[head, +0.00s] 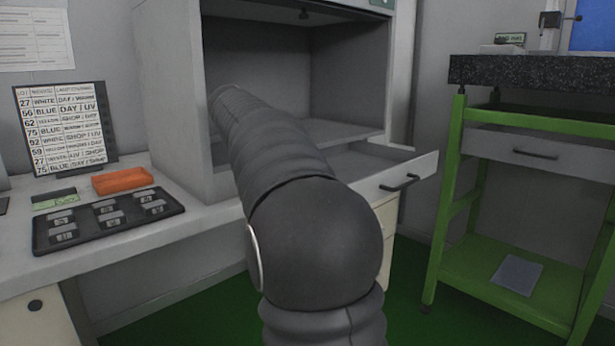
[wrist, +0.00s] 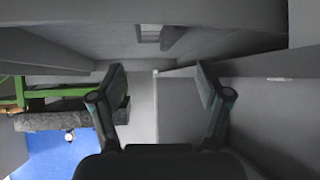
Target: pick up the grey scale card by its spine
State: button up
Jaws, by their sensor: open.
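My gripper (wrist: 162,80) is open in the wrist view, with its two fingers wide apart and nothing between them. In the head view my arm reaches into the grey open-fronted booth (head: 168,100), and the gripper is hidden. A small grey striped piece (wrist: 149,33) with a darker flat piece (wrist: 176,37) beside it shows near the top of the wrist view, beyond the fingertips. I cannot tell whether this is the grey scale card or where a spine lies. No grey scale card is clearly recognisable in the head view.
An open drawer (head: 420,180) juts out below the booth. On the left counter are a black tray of labelled pieces (head: 85,236), an orange tray (head: 122,180) and a lettered board (head: 66,128). A green-framed granite bench (head: 540,72) stands right.

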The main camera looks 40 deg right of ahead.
jog(key=shift+s+b+x, duration=0.1)
jog(key=shift+b+x, duration=0.05)
jog(key=shift+x, duration=1.7)
jog(key=shift+s+b+x, duration=0.15)
jog(key=shift+x, duration=1.65)
jog(key=shift+a+f, duration=0.1)
jog(key=shift+f, duration=0.05)
grip_shut()
